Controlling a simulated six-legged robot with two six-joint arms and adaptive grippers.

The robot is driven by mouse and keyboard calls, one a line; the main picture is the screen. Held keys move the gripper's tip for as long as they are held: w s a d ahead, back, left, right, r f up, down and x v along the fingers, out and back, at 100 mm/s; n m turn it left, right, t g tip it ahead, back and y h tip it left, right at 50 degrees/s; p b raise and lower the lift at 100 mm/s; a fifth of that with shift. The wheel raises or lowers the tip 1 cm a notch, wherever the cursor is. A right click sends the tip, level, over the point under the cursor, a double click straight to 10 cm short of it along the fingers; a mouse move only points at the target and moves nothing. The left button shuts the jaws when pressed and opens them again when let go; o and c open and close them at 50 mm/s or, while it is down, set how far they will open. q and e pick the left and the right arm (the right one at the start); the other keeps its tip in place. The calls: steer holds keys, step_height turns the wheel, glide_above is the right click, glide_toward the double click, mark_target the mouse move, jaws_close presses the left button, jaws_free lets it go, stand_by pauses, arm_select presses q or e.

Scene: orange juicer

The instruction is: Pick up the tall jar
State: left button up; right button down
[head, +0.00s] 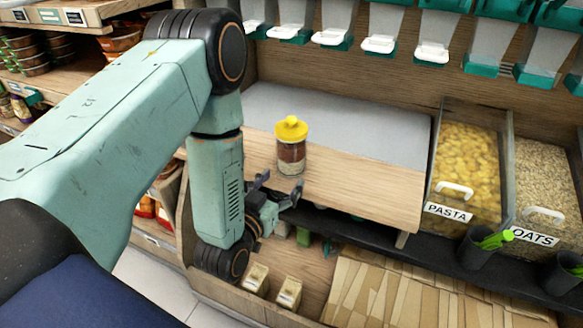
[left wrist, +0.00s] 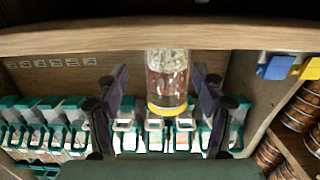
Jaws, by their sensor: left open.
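The tall jar (head: 291,155) is clear with a yellow lid, brown contents above and pale contents below. It stands upright on the wooden shelf board in the head view. My left gripper (head: 281,186) is open and empty, at the near edge of the board, in front of and lower in the picture than the jar. In the left wrist view, which looks upside down, the jar (left wrist: 166,76) appears lid-down between the two spread fingers (left wrist: 160,85). It seems to lie beyond the fingertips; no contact shows. My right gripper is out of view.
The wooden board (head: 355,185) is clear right of the jar. Bins of pasta (head: 466,165) and oats (head: 546,180) stand at the right. Dispensers (head: 381,40) hang above the back. Folded paper bags (head: 400,290) and small boxes (head: 289,292) lie below the board.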

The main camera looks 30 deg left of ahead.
mark_target(291, 152)
arm_select(q)
steer(key=shift+o, duration=1.4)
steer(key=shift+w+a+r+t, duration=0.25)
steer(key=shift+w+r+t, duration=0.3)
steer(key=shift+r+t, duration=0.1)
steer(key=shift+o, duration=0.4)
steer(key=shift+w+r, duration=0.1)
steer(key=shift+w, duration=0.25)
steer(key=w, duration=0.2)
steer(key=w+b, duration=0.1)
steer(key=w, duration=0.1)
steer(key=w+a+b, duration=0.1)
steer(key=w, duration=0.1)
steer(key=shift+w+r, duration=0.3)
steer(key=shift+w, duration=0.1)
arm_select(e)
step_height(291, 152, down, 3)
arm_select(q)
steer(key=c, duration=1.4)
